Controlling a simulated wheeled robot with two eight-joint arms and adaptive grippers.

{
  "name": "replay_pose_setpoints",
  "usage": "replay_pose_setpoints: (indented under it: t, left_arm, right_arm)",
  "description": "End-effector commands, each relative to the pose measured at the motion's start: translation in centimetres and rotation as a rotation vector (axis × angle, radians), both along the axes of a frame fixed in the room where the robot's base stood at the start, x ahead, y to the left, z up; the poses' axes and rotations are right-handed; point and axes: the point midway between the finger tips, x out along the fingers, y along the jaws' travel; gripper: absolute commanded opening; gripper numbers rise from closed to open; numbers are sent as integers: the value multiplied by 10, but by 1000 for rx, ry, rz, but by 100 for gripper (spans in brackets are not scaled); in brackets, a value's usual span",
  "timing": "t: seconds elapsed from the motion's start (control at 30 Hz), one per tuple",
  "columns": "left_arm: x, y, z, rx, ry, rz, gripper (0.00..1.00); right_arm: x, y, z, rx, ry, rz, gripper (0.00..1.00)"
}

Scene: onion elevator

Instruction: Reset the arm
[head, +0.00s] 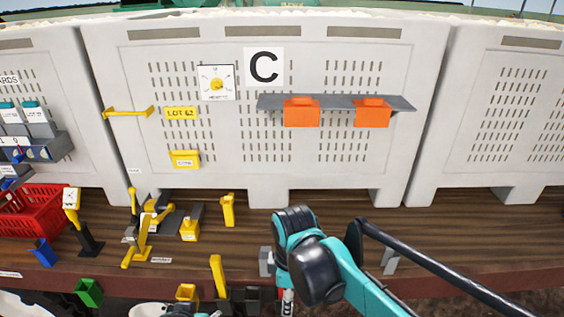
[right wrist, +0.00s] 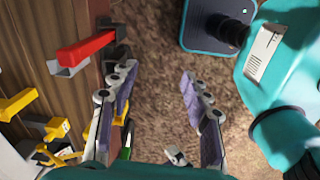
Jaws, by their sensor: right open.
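My right arm, teal and black, reaches in from the lower right in the head view, in front of the wooden shelf (head: 330,225). Its gripper (right wrist: 157,75) shows in the right wrist view with the two fingers wide apart and nothing between them. Brown rough ground lies beyond the fingertips. In the head view the fingers are mostly hidden by the arm and the bottom picture edge. White and teal parts of my own body show at the bottom edge. My left gripper cannot be made out.
A red lever (right wrist: 88,48) stands left of the fingers in the right wrist view. Yellow levers and fittings (head: 145,235) and a red crate (head: 35,208) are at left. A "C" sign (head: 263,67) hangs above.

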Motion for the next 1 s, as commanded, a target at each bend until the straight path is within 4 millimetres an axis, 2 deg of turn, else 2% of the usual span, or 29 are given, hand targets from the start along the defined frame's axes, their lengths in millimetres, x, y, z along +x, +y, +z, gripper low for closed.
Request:
replay_pose_setpoints:
  t: [0.37,0.53,0.7,0.8,0.9,1.0]
  left_arm:
    - [0,0,-54,0,0,0,40]
    - [1,0,-94,0,0,0,40]
    - [1,0,-151,0,0,0,40]
    - [1,0,-173,0,0,0,40]
    - [1,0,-185,0,0,0,40]
    - [1,0,-189,0,0,0,40]
  right_arm:
    - [-9,-47,-49,76,-119,-352,48]
    - [-19,-81,-90,153,-212,-631,48]
    - [-35,-125,-153,289,-339,-1019,48]
    - [-43,-144,-180,370,-399,-1204,48]
    - [-48,-156,-196,430,-438,-1323,48]
    - [-50,-162,-202,463,-456,-1383,48]
